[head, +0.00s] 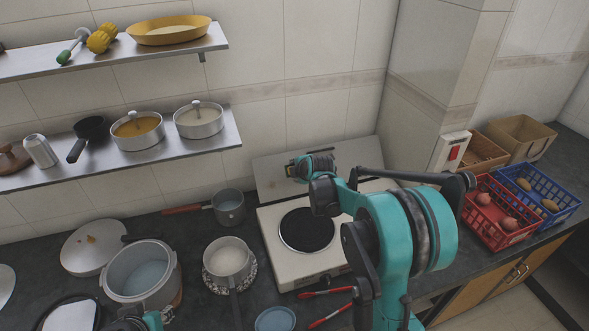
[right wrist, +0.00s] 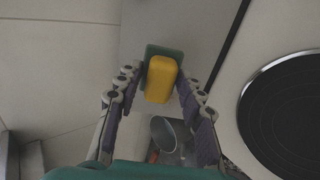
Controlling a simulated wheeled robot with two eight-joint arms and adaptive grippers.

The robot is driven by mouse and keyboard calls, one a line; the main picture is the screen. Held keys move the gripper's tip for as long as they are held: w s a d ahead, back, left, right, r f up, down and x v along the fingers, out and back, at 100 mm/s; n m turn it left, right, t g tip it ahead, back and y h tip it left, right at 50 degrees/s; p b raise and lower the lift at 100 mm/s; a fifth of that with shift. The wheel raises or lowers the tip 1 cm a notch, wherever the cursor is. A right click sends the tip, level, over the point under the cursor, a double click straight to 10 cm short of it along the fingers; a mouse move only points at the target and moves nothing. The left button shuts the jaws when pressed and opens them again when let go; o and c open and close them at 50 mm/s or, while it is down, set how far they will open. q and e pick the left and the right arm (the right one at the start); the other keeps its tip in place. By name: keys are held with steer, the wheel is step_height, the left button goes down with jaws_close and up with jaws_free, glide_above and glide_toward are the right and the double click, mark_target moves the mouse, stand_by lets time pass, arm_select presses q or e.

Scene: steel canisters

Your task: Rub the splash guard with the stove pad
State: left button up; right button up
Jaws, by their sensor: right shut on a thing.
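The splash guard (head: 270,180) is a grey flat panel standing behind the white stove; in the right wrist view it is the grey surface (right wrist: 210,25) around the pad. The stove pad (right wrist: 160,80) is a small yellow and green block. My right gripper (head: 298,168) is shut on it, with a finger on each side in the right wrist view (right wrist: 160,85). The pad is in front of the guard; I cannot tell whether they touch. Part of my left arm's end (head: 138,318) shows at the bottom edge; its fingers cannot be made out.
The stove (head: 270,225) has a black hotplate (head: 307,230). A saucepan (head: 229,208) stands left of the guard, another pan (head: 228,260) and a large pot (head: 140,272) nearer. Red-handled tools (head: 328,293) lie before the stove. Red (head: 503,212) and blue (head: 550,195) crates stand at right.

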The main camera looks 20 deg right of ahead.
steer(key=p+v, duration=0.1)
steer(key=v, duration=0.2)
stand_by(0.5)
stand_by(0.4)
